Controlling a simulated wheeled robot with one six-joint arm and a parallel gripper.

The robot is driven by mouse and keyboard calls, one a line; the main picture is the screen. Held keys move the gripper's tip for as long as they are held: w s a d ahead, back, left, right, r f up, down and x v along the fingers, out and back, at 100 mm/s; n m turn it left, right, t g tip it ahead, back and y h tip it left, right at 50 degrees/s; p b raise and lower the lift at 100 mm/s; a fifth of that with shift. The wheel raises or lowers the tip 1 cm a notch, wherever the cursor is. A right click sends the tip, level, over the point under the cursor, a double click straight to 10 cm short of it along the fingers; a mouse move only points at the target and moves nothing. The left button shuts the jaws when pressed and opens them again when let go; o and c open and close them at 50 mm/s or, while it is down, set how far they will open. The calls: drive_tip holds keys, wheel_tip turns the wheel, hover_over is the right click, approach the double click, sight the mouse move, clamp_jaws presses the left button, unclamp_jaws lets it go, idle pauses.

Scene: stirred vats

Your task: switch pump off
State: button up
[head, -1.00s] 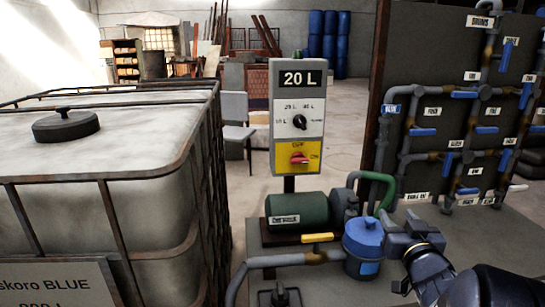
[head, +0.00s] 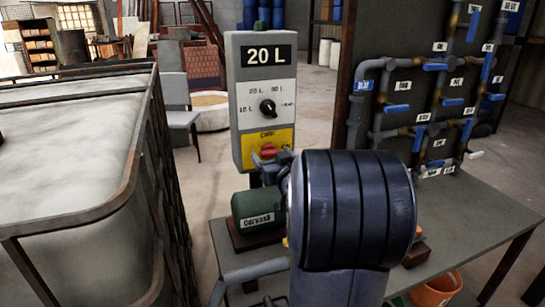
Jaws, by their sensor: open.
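The pump control box (head: 263,75) stands upright in the middle of the head view. It has a "20 L" display, a black selector knob (head: 267,108) and a yellow lower panel (head: 246,149). The red pump switch (head: 267,149) is on that yellow panel, with "ON" at its right. My gripper (head: 264,158) is open, just in front of and below the red switch. Whether it touches the switch cannot be told. The green pump motor (head: 252,208) sits below the box. My arm hides the blue pump part and much of the piping.
A white caged tank (head: 70,150) fills the left side. A board of labelled pipes with blue valve handles (head: 397,108) stands at the right. The grey bench (head: 460,205) has free room at the right, with an orange bucket (head: 437,290) underneath.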

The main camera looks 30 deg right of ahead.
drive_tip(key=c, duration=1)
drive_tip(key=shift+n+b, duration=0.3)
drive_tip(key=shift+b, duration=0.05)
drive_tip(key=n+b, duration=0.2)
drive_tip(key=shift+f+n, duration=0.1)
drive_tip(key=shift+n, duration=0.3)
drive_tip(key=n+b, duration=0.3)
drive_tip(key=n, duration=0.2)
drive_tip(key=shift+n, duration=0.3)
drive_tip(key=n+b, duration=0.3)
drive_tip(key=n, duration=0.2)
drive_tip(key=shift+n+b, duration=0.9)
drive_tip(key=shift+n, duration=1.2)
